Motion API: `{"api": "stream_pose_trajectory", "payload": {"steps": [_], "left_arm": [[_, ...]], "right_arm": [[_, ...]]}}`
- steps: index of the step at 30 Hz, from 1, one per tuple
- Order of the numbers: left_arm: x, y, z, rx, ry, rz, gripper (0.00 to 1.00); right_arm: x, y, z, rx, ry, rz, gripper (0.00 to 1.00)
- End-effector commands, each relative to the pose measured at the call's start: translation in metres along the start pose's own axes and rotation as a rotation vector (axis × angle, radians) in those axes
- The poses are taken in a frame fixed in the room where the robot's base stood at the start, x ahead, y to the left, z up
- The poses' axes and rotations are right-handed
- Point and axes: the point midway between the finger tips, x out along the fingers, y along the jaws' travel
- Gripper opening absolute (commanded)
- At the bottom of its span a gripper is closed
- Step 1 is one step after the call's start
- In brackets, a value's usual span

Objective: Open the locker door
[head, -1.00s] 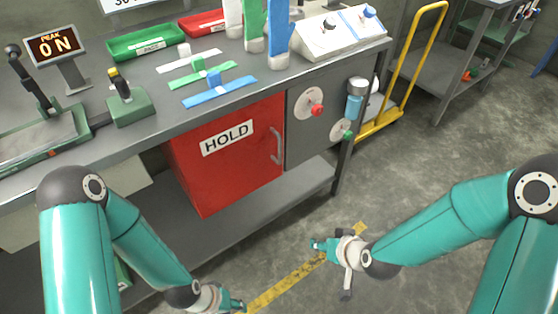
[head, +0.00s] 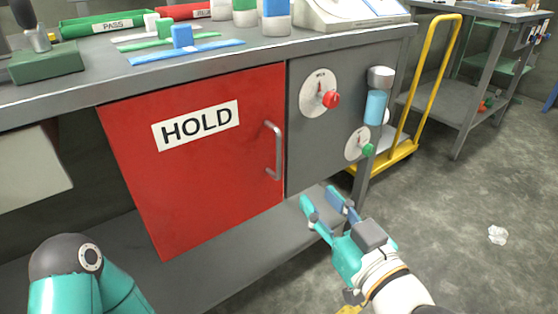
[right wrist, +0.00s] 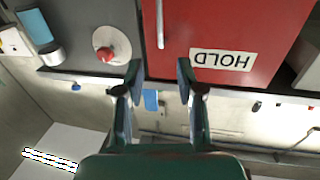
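The red locker door (head: 200,190) with a white HOLD label is under the workbench and looks shut. Its grey vertical handle (head: 274,150) is on the door's right side. My right gripper (head: 328,194) is open and empty, below and to the right of the handle, apart from it. In the right wrist view the door (right wrist: 225,25) and handle (right wrist: 160,22) show upside down, with the open fingers (right wrist: 158,68) spread toward them. My left arm shows at the lower left of the head view, but its gripper is out of view.
A yellow cart (head: 428,85) stands to the right. The floor at right is mostly clear.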

Motion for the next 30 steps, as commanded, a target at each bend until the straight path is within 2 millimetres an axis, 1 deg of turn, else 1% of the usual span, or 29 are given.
{"api": "stream_pose_trajectory", "payload": {"steps": [3,8,19,21,27,30], "left_arm": [[-0.010,0.004,0.000,0.000,0.000,0.000,0.40],[-0.027,0.010,0.000,0.000,0.000,0.000,0.40],[-0.080,0.029,0.000,0.000,0.000,0.000,0.40],[-0.068,0.025,0.000,0.000,0.001,0.000,0.40],[-0.063,0.023,0.001,0.000,0.000,0.000,0.40],[-0.062,0.022,0.000,0.000,0.000,0.000,0.40]], "right_arm": [[0.005,0.000,-0.004,-0.002,0.000,0.002,0.37],[0.019,0.001,-0.006,-0.001,-0.006,0.003,0.37],[0.055,0.002,-0.006,0.002,-0.007,0.003,0.37],[0.071,0.002,0.001,0.001,0.002,0.004,0.37],[0.115,0.002,0.001,0.001,0.001,0.004,0.37],[0.133,0.002,0.001,0.002,0.001,0.005,0.37]]}}
